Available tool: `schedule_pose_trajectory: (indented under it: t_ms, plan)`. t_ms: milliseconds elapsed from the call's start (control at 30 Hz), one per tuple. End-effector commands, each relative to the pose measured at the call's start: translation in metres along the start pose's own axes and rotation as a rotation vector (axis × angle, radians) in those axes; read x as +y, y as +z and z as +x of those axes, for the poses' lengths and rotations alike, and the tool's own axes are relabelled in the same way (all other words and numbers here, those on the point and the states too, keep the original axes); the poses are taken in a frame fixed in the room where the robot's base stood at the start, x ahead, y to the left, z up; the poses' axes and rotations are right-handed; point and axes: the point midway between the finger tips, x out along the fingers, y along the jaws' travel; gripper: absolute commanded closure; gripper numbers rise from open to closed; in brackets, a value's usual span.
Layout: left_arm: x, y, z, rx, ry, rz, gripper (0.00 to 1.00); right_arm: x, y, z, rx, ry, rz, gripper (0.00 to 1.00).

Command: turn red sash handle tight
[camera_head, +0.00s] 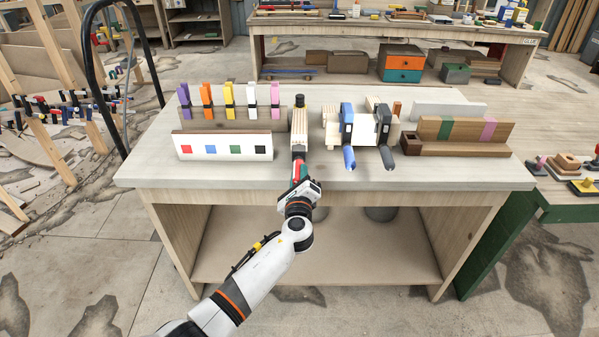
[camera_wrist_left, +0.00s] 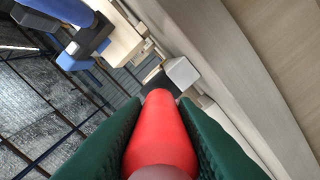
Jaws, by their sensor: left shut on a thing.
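The red sash handle (camera_wrist_left: 160,128) fills the middle of the left wrist view, pointing away from the camera. In the head view only a bit of red shows at the front of the bench, mostly hidden by my gripper. My left gripper (camera_head: 299,176) is shut on this handle, with a green pad touching it on each side. The clamp bar and dark jaw (camera_head: 299,148) of this sash run back from the handle over a wooden piece. My right gripper is not in view.
Just right stand a clamp with a blue handle (camera_head: 349,158) and one with a dark grey handle (camera_head: 386,158). Wooden blocks (camera_head: 463,148) stand right. The bench top (camera_head: 450,178) is bare along its front.

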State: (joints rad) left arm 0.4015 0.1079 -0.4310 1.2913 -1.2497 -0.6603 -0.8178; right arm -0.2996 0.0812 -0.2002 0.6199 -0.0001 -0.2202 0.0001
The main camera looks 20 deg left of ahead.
Motion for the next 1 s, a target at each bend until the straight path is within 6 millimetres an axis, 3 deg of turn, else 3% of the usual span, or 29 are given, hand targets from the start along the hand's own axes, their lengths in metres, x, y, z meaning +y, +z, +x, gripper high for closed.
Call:
schedule_pose_trajectory:
  t_ms: [600, 1000]
  plan:
    - [0.002, -0.005, 0.002, 0.005, 0.003, 0.571, 0.97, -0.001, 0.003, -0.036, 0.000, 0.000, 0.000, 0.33]
    - [0.001, -0.005, 0.002, 0.007, 0.002, 0.797, 0.97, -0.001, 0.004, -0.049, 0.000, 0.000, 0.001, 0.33]
